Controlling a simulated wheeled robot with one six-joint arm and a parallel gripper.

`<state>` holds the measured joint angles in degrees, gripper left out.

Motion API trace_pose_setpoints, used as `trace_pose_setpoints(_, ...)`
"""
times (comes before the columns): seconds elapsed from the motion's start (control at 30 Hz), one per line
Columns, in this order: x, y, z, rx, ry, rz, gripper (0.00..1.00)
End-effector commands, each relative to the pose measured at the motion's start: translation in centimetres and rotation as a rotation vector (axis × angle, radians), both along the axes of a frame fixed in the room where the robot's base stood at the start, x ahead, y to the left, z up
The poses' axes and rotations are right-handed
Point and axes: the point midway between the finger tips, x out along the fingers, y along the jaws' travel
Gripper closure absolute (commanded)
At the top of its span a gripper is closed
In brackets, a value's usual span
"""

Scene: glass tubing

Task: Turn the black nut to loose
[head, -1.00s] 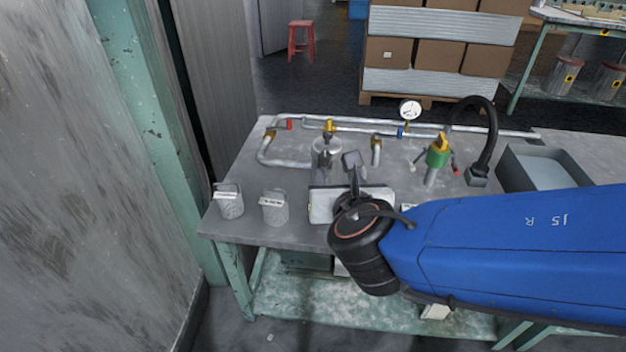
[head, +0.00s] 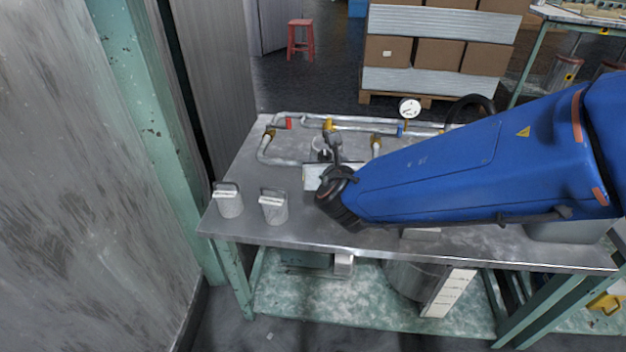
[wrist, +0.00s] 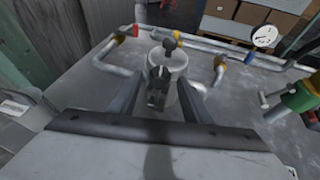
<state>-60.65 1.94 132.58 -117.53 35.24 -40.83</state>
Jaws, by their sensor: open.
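A grey cylindrical vessel (wrist: 172,62) stands on the bench among the tubing. A small dark part, probably the black nut (wrist: 158,88), shows in front of it in the wrist view, between my two fingers. A dark round knob (wrist: 169,44) sits above it, near the vessel's top. My gripper (wrist: 160,84) is open, with one finger on each side of the dark part. I cannot tell whether either finger touches it. In the head view my gripper (head: 333,143) hides most of the vessel, and the nut cannot be made out there.
Tubing with yellow fittings (head: 329,125) runs along the back of the bench (head: 280,225). A pressure gauge (head: 410,108) stands behind it. A green valve (wrist: 299,98) is at the right. Two grey containers (head: 230,205) (head: 273,210) stand at the left.

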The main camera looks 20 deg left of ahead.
Motion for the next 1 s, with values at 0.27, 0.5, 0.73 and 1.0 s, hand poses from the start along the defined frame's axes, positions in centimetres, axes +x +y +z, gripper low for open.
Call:
trace_pose_setpoints(0.27, 1.0, 0.8, -0.4, 0.004, -0.002, -0.041, 0.55)
trace_pose_setpoints(0.5, 0.9, 1.0, -0.4, 0.004, -0.002, -0.129, 0.55)
trace_pose_setpoints(0.73, 0.7, 1.3, -0.5, 0.001, 0.000, -0.247, 0.55)
trace_pose_setpoints(1.0, -2.5, 0.5, 1.0, 0.003, -0.001, -0.262, 0.55)
